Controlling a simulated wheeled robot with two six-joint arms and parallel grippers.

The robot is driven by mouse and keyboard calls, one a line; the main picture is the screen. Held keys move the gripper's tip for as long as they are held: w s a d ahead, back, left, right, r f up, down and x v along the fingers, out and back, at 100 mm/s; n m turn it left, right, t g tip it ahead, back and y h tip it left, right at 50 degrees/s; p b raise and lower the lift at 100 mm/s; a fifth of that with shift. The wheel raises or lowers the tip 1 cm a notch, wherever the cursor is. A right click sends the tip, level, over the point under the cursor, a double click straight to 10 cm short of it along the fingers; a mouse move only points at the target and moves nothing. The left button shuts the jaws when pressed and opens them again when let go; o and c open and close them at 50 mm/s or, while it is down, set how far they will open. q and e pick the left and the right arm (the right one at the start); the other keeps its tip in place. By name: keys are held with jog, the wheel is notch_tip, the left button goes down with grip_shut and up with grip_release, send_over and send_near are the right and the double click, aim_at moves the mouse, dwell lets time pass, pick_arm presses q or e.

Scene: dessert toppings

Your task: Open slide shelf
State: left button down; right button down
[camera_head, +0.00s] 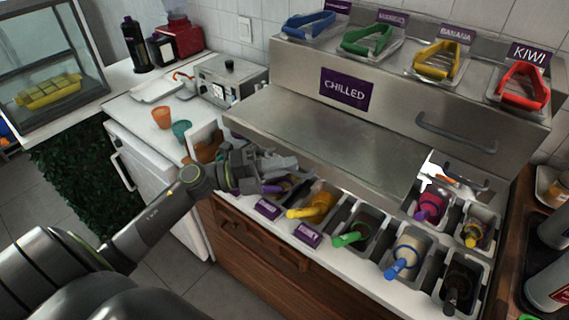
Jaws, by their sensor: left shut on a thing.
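The slide shelf (320,130) is a flat metal sheet under the purple CHILLED sign, and it reaches forward over the back of the topping tubs. My left gripper (285,163) is at the left part of its front edge, above the tubs. It is shut on the slide shelf there, though the exact grip point is small and partly hidden by the fingers. A curved metal handle (455,135) shows on the unit's right part, and a second handle (465,180) shows lower down. My right gripper is not in view.
Topping tubs with coloured-handled scoops, such as the green scoop (350,238) and blue scoop (402,257), line the counter front. Coloured tongs (525,87) sit on top of the unit. Cups (162,117) and a metal appliance (230,80) stand at the left.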

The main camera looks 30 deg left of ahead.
pick_arm(q)
jog(key=c, duration=1.8)
grip_release()
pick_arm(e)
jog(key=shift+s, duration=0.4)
